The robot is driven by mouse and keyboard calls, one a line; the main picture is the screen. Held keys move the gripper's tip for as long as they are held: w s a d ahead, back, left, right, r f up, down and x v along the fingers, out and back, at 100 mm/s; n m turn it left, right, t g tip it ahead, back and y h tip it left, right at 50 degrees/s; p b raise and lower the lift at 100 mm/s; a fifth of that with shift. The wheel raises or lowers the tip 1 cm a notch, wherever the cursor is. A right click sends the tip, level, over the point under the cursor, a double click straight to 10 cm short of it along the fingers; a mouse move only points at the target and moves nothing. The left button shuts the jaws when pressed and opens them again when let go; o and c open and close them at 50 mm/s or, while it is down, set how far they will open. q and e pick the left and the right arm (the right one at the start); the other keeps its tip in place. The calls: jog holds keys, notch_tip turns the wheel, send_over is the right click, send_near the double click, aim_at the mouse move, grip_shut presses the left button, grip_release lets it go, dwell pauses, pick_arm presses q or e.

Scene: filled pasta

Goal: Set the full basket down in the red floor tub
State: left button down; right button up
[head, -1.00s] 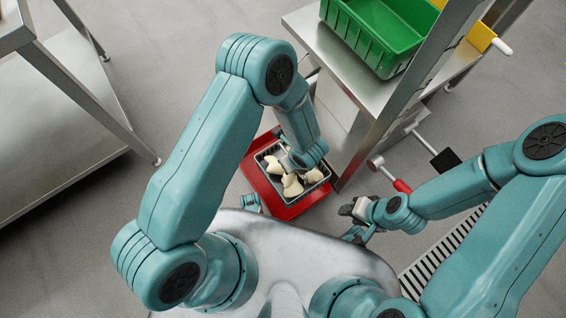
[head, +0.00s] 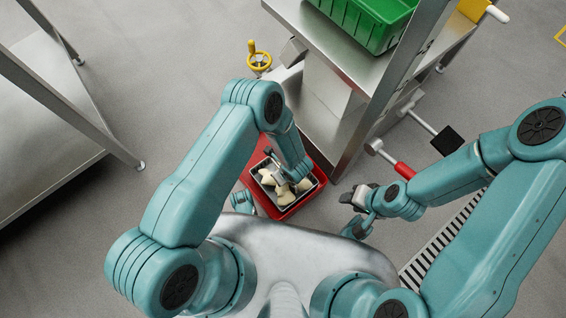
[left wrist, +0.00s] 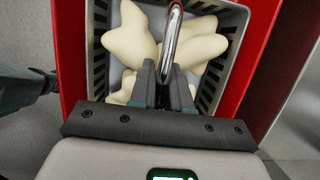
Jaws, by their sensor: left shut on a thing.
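The grey basket (left wrist: 238,40) holds several pale filled pasta pieces (left wrist: 135,35). In the head view the basket (head: 318,182) sits within the outline of the red floor tub (head: 290,208), at the foot of the steel stand. The tub's red wall also shows in the left wrist view (left wrist: 70,50) on both sides of the basket. My left gripper (left wrist: 168,75) is shut on the basket's metal handle. I cannot tell whether the basket's bottom touches the tub floor. My right gripper (head: 352,198) is away to the right of the tub, and its fingers are too small to read.
A steel stand (head: 345,70) with a green crate (head: 375,25) rises just beyond the tub. A yellow handwheel (head: 259,60) is behind it. A red-handled bar (head: 400,168) and a floor grate (head: 430,250) are at right. A steel table (head: 50,110) is at left, with open floor between.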

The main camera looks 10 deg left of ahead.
pick_arm(q)
jog(key=shift+f, duration=0.8)
jog(key=shift+r, duration=0.15)
pick_arm(e)
jog(key=shift+w+f, duration=0.2)
jog(key=shift+f, duration=0.1)
pick_arm(q)
jog(key=c, duration=1.1)
grip_release()
pick_arm(e)
jog(key=shift+f, duration=0.15)
